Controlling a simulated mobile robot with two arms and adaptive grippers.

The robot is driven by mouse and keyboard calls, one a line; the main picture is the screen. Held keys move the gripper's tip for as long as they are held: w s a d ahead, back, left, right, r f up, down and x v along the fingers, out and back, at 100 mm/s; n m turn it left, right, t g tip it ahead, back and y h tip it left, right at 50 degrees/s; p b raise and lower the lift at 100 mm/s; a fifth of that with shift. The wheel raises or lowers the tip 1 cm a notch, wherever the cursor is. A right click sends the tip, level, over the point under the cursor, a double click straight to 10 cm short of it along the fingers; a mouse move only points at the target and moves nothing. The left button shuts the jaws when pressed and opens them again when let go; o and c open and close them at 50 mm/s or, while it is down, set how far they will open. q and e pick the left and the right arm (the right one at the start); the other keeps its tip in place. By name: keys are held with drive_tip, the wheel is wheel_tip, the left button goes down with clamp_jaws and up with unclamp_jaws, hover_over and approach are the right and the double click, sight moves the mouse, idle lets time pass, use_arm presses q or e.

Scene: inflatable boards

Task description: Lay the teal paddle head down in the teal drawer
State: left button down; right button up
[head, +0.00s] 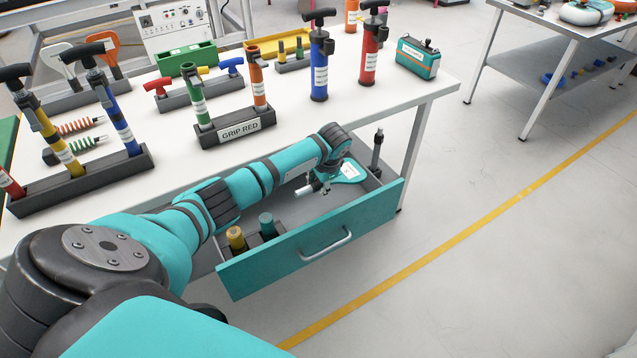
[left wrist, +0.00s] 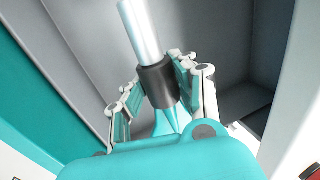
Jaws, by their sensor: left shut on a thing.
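The teal drawer (head: 310,240) is pulled open under the workbench, with a silver handle on its front. The teal paddle head (head: 348,173), with a white label, is over the back right of the drawer's inside. Its silver shaft (left wrist: 140,30) and dark collar (left wrist: 157,84) show in the left wrist view. My left gripper (head: 322,184) is inside the drawer's outline, and its fingers are closed around the paddle by the collar. My arm hides part of the paddle. I cannot tell whether the head touches the drawer floor. My right gripper is not in view.
A dark holder with a yellow grip (head: 236,238) and a teal grip (head: 267,224) sits at the drawer's left. A dark upright post (head: 377,150) stands at its back right.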

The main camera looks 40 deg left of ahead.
use_arm(q)
drive_tip(key=shift+s+f+b, duration=0.1)
drive_tip(key=shift+f+b, duration=0.5)
drive_tip(key=shift+f, duration=0.15)
drive_tip(key=shift+f+b, duration=1.2)
drive_tip(key=shift+f, duration=0.95)
drive_tip(key=shift+p, duration=0.4)
drive_tip(key=shift+p, duration=0.35)
drive_tip(key=shift+p, duration=0.3)
